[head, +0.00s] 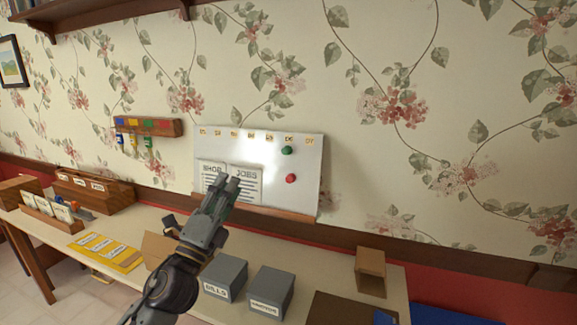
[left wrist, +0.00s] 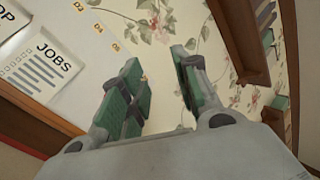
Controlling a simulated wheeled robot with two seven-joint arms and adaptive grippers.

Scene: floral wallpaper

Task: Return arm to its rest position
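My left arm comes up from the bottom of the head view. Its gripper (head: 228,187) is raised in front of the whiteboard (head: 308,165) and covers part of a sheet marked JOBS (head: 247,184). In the left wrist view the two green-padded fingers of my left gripper (left wrist: 160,85) are apart, with only wallpaper between them, so it is open and empty. The JOBS sheet also shows at the left of that view (left wrist: 40,68). My right gripper is in neither view.
A key rack (head: 148,127) hangs on the wall. A shelf (head: 100,14) is at upper left.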

